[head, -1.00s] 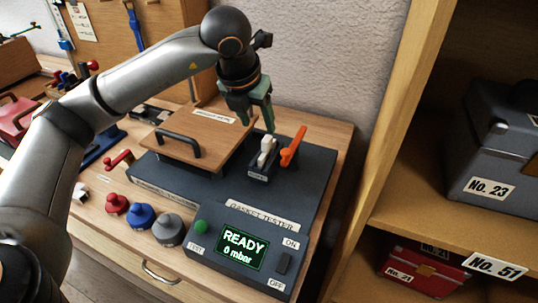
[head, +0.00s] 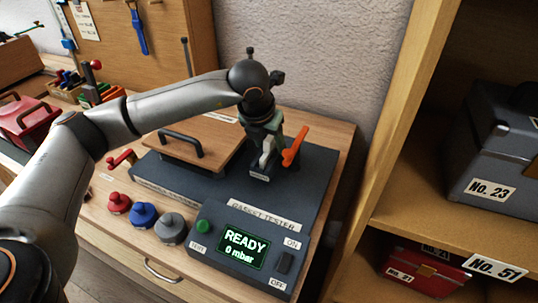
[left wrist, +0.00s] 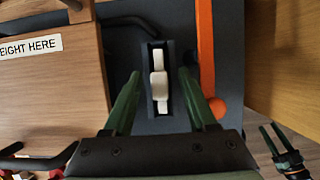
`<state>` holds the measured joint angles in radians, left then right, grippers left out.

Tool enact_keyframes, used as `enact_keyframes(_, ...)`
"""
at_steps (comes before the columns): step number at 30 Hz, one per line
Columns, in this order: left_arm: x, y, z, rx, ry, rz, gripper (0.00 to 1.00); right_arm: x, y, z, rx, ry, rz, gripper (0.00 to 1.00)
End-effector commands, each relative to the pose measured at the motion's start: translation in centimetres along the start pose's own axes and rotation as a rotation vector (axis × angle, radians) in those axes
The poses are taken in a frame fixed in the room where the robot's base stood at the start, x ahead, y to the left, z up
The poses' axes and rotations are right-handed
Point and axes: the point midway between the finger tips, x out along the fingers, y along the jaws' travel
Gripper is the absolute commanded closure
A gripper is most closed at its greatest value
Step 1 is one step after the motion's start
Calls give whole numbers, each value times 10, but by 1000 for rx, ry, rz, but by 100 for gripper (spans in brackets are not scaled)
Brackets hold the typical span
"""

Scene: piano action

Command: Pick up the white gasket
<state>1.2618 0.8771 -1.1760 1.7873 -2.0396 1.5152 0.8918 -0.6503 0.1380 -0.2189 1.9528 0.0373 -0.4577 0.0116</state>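The white gasket (left wrist: 158,80) stands in a narrow dark holder (left wrist: 171,55) on the gasket tester (head: 300,180). In the head view the gasket (head: 266,152) is partly covered by my left gripper (head: 264,140). My left gripper (left wrist: 159,74) is open, pointing down, with one green finger on each side of the gasket. The fingers look apart from it; how far down they reach is hard to tell. My right gripper (left wrist: 270,127) shows small at the lower right of the left wrist view, its two fingers apart and empty.
An orange lever (head: 295,147) stands just right of the holder. A wooden lid with a black handle (head: 180,142) lies to the left. Red, blue and grey knobbed weights (head: 143,214) stand in front. A shelf (head: 390,190) rises at right.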

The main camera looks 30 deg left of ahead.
Motion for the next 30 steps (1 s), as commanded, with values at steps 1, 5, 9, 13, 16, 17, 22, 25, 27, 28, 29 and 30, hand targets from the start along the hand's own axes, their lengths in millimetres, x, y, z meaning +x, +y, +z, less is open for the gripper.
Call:
enact_keyframes(1, 0, 0, 0, 0, 0, 0, 48, 0, 0, 0, 0, -1, 0, 50)
enact_keyframes(5, 0, 0, 0, 0, 0, 0, 63, -1, 0, 0, 1, -1, 0, 50)
enact_keyframes(9, 0, 0, 0, 0, 0, 0, 78, -1, 0, 0, 1, 1, 0, 50)
enact_keyframes(13, -1, 0, 0, 0, 0, 0, 93, -1, 0, -2, 2, 3, 0, 50)
enact_keyframes(16, -1, 0, 0, 0, 0, 0, 100, -2, 0, -2, 2, 4, 0, 50)
enact_keyframes(17, -1, 0, 0, 0, 0, 0, 100, -2, 0, -2, 2, 4, 0, 50)
enact_keyframes(22, -1, 0, 0, 0, 0, 0, 100, -2, 0, -2, 2, 3, 0, 50)
enact_keyframes(25, -1, 0, 0, 0, 0, 0, 100, -2, 0, -2, 3, 3, 0, 50)
enact_keyframes(27, -1, 0, 0, 0, 0, 0, 100, -2, 0, -2, 3, 3, 0, 50)
enact_keyframes(28, -1, 0, 0, 0, 0, 0, 100, -2, 0, -2, 3, 3, 0, 50)
enact_keyframes(29, -1, 0, 0, 0, 0, 0, 100, -2, 0, -2, 3, 3, 0, 50)
enact_keyframes(30, -2, 0, 1, 0, -1, 0, 100, -2, 0, -2, 3, 3, 0, 50)
